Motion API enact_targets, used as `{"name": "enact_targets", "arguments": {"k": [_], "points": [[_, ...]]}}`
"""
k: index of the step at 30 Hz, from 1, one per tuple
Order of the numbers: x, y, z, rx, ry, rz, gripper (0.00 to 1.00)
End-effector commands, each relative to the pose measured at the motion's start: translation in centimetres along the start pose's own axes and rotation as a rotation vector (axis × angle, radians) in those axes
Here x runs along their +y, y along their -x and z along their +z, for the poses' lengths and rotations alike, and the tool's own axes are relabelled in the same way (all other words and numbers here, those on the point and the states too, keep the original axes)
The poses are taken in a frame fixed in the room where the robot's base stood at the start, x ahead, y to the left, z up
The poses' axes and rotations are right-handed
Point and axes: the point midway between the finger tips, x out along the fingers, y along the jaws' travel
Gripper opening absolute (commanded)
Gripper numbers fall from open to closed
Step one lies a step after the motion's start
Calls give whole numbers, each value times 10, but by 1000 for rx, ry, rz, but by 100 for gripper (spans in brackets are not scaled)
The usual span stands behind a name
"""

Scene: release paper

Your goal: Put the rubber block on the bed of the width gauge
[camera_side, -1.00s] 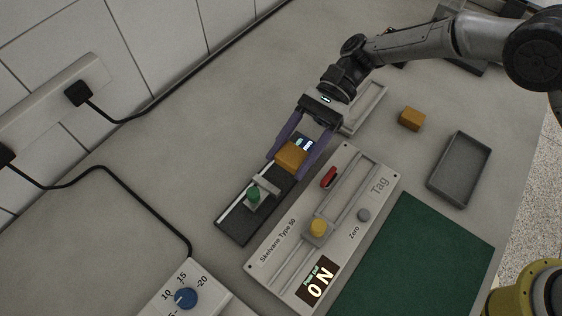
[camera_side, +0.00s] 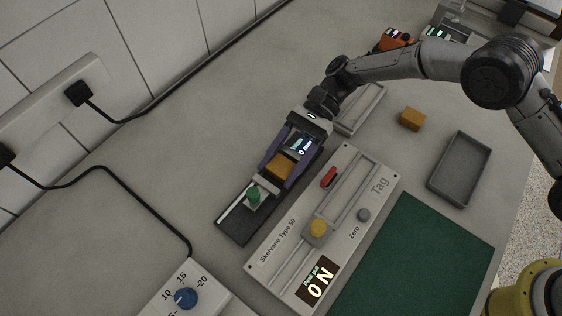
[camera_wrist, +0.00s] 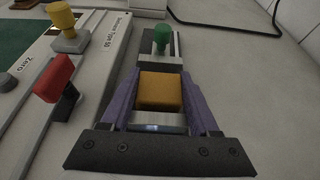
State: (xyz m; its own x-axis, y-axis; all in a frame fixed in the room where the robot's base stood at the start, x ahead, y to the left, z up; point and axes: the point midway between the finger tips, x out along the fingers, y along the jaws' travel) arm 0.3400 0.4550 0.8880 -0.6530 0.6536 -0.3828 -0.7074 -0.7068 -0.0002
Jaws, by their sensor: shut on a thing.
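An orange-brown block (camera_side: 281,166) is between the purple fingers of my gripper (camera_side: 277,174), which is shut on it. In the wrist view the block (camera_wrist: 160,91) sits squarely between the fingers. The long dark gauge (camera_side: 237,221) lies under the block, with a green knob (camera_side: 253,194) on its pale slide and a lit display (camera_side: 302,145) at its far end. The block is low over the gauge's bed, near the slide. I cannot tell whether it touches the bed, since the fingers hide its lower edge.
A second orange block (camera_side: 411,118) lies on the bench near an empty grey tray (camera_side: 456,176). A pale panel (camera_side: 269,258) with yellow knob (camera_side: 318,228) and red handle (camera_side: 329,177) stands close beside the gauge. A green mat (camera_side: 415,260) lies at the right.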

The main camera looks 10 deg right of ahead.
Motion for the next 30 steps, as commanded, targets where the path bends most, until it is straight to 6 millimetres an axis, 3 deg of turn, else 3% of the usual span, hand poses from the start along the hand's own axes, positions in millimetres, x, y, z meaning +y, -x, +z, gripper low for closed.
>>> {"name": "enact_targets", "arguments": {"k": [1, 5, 16, 20, 30], "points": [[0, 0, -1, 0, 0, 0, 67], [0, 0, 0, 0, 0, 0, 90], [0, 1, 3, 0, 1, 0, 92], [-1, 17, 2, 1, 1, -3, 92], [0, 86, 2, 0, 0, -3, 92]]}}
